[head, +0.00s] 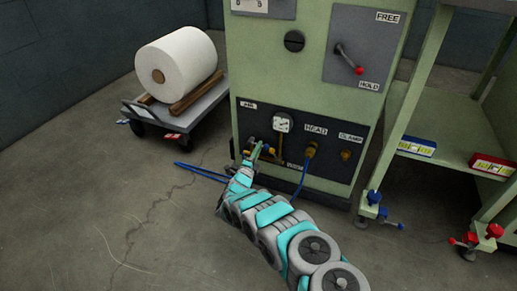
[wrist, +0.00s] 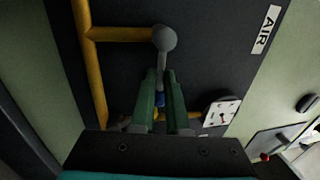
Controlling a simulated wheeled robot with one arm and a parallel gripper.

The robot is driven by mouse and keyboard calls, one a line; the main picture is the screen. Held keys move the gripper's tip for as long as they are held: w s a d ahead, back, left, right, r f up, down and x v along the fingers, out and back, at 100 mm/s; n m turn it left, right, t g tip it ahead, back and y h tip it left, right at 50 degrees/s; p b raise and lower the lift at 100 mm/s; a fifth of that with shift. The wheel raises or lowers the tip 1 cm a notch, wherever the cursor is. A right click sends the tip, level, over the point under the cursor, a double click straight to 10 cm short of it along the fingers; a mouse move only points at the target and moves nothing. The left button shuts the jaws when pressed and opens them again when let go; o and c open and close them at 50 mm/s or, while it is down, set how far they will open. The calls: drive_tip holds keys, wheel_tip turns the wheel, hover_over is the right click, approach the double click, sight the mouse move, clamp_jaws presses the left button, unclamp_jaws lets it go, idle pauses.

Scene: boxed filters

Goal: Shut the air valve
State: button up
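The air valve (wrist: 165,38) is a grey rounded body on a yellow pipe, in the upper middle of the wrist view. A thin grey lever runs down from it between my green fingertips, and a bit of blue shows lower between the fingers. My gripper (wrist: 160,76) has its fingers close together on either side of the lever, with little gap at the tips. In the head view my gripper (head: 257,150) is at the left of the machine's dark lower panel (head: 338,170). There the fingers and wrist hide most of the valve and lever.
The AIR label (wrist: 265,30) and a white gauge (wrist: 220,112) are beside the valve. The yellow pipe (wrist: 88,75) runs close by. A blue hose (head: 300,180) hangs from the HEAD fitting. A cart with a white roll (head: 178,62) stands left; a green shelf frame (head: 455,135) stands right.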

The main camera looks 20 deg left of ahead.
drive_tip(key=o, duration=0.4)
drive_tip(key=shift+o, duration=0.2)
drive_tip(key=v, duration=0.7)
drive_tip(key=shift+s+p, duration=0.45)
drive_tip(key=shift+f, duration=0.1)
